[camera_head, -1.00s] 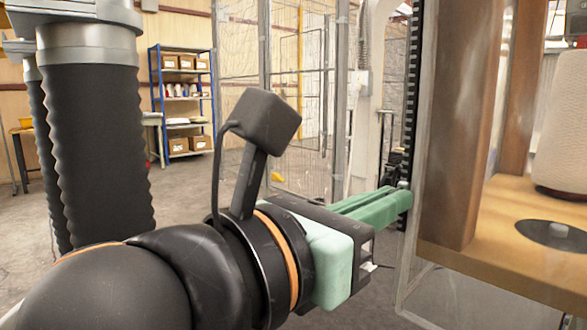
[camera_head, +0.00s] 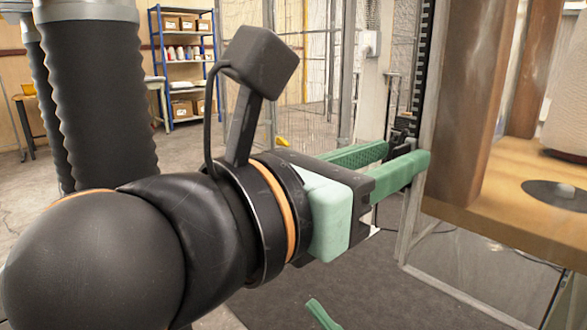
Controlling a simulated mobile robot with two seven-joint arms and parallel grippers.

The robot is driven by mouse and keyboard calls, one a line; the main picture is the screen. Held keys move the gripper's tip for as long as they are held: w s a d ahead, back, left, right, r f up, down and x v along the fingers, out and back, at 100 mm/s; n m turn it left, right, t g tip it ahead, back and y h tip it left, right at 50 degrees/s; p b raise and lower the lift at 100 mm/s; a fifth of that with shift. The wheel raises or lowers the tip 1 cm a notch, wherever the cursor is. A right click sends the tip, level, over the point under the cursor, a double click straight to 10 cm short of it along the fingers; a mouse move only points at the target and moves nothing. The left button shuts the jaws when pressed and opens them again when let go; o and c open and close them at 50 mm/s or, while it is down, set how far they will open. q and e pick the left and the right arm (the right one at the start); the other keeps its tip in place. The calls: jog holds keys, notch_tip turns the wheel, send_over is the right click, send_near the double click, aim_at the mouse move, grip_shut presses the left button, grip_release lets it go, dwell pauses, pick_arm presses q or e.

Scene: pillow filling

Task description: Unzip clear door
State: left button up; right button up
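The clear door (camera_head: 478,262) is a transparent panel in a thin pale frame on the right, in front of a wooden structure. Its left frame edge runs nearly upright. My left gripper (camera_head: 407,155) comes in from the left with two green fingers spread apart. The near fingertip overlaps the door's left edge in the picture; I cannot tell whether it touches. A green finger-like piece (camera_head: 322,314) shows at the bottom edge, probably part of my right gripper; the rest is out of view.
Behind the panel are a wooden post (camera_head: 465,100), a wooden shelf (camera_head: 490,215) and a pale spool (camera_head: 568,110). A blue rack (camera_head: 184,65) and mesh fencing stand farther back. Floor at left is open.

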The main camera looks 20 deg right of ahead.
pick_arm(q)
jog(key=p+v, duration=0.1)
jog(key=v, duration=1)
jog(key=shift+a, duration=0.4)
jog(key=shift+s, duration=0.1)
